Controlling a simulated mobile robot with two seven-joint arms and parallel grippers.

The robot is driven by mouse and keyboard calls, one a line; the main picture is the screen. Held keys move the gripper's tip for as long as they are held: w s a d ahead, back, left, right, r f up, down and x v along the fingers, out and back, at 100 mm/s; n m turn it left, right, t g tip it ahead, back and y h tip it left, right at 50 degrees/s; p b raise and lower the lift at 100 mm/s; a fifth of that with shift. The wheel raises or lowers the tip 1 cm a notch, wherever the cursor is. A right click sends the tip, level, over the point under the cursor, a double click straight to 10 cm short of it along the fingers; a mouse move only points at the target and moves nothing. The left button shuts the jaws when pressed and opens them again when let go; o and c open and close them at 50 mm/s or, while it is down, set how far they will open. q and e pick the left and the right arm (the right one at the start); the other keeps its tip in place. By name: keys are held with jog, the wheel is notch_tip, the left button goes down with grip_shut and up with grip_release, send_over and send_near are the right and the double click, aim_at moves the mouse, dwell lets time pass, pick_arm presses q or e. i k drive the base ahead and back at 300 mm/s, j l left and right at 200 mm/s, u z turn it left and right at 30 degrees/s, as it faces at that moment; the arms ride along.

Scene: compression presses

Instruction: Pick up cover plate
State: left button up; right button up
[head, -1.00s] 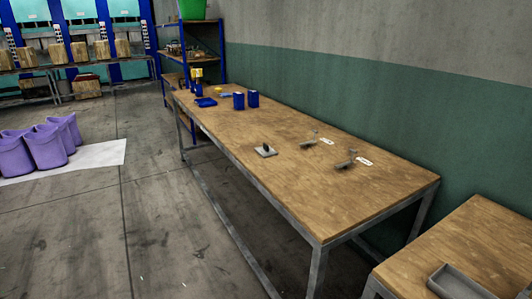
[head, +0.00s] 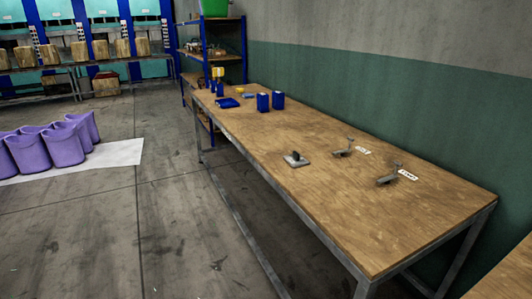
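A small flat grey plate with a dark upright knob (head: 296,160) lies on the long wooden table (head: 330,200), near its front long edge; it looks like the cover plate. Two small grey metal fixtures with raised parts stand to its right, one nearer the middle (head: 343,152) and one nearer the right end (head: 388,180). Each has a white label beside it. Neither of my grippers is in view.
Blue containers (head: 263,102) and a flat blue piece (head: 228,103) sit toward the table's far end. A blue-framed shelf (head: 244,50) stands behind. Purple bins (head: 65,146) stand on a white floor sheet (head: 120,152). The floor before the table is clear.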

aim_at(296, 160)
jog(key=i+j+u, duration=0.25)
jog(key=i, duration=0.45)
jog(key=i+u, duration=0.3)
jog(key=i, duration=0.4)
jog(key=i+z, duration=0.45)
jog(key=i+j+z, duration=0.2)
jog(key=z, duration=0.25)
jog(key=i+j+z, duration=0.45)
jog(key=l, duration=0.1)
